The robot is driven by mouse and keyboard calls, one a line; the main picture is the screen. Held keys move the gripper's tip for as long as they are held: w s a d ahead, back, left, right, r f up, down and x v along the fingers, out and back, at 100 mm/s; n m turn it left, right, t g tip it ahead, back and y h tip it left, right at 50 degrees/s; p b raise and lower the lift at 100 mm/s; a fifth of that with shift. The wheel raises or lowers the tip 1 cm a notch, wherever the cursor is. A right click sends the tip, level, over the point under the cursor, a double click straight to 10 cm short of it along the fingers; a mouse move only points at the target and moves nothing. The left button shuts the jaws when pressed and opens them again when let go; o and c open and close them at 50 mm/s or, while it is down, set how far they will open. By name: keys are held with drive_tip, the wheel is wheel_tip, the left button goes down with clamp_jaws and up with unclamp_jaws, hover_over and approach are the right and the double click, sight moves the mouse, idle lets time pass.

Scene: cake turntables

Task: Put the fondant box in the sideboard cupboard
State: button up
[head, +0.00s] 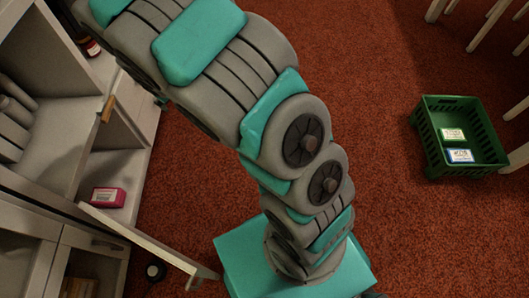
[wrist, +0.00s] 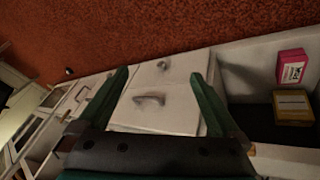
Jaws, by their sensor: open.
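I cannot tell which box is the fondant box. A pink box (head: 108,197) sits in an open compartment of the white sideboard (head: 125,130) in the head view. The wrist view shows a pink box (wrist: 291,66) beside a yellow box (wrist: 293,107) in an open compartment at the right. In the green crate (head: 430,160) on the floor lie a box with a green-edged label (head: 452,134) and one with a blue edge (head: 459,155). My gripper (wrist: 160,73) is open and empty, facing white drawer fronts (wrist: 158,98). It is out of the head view.
A cupboard door (head: 150,238) stands swung open at the lower left, sticking out over the floor. Grey rolled shapes (head: 14,115) lie on a shelf at far left. Pale furniture legs (head: 485,28) stand at upper right.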

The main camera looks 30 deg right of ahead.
drive_tip(key=s+d+r+m+g+h, duration=0.2)
drive_tip(key=s+d+r+m+g, duration=0.15)
drive_tip(key=s+d+r, duration=0.9)
drive_tip(key=s+r+m+g+y, duration=0.1)
drive_tip(key=s+r+g, duration=0.1)
drive_tip(key=s, duration=1.2)
drive_tip(key=s+r+m+g+y, duration=0.1)
drive_tip(key=s+r, duration=0.3)
drive_tip(key=s, duration=1)
drive_tip(key=shift+s+d+m+g, duration=0.3)
drive_tip(key=shift+s+m+g, duration=0.1)
drive_tip(key=shift+g, duration=0.15)
drive_tip(key=shift+a, duration=0.1)
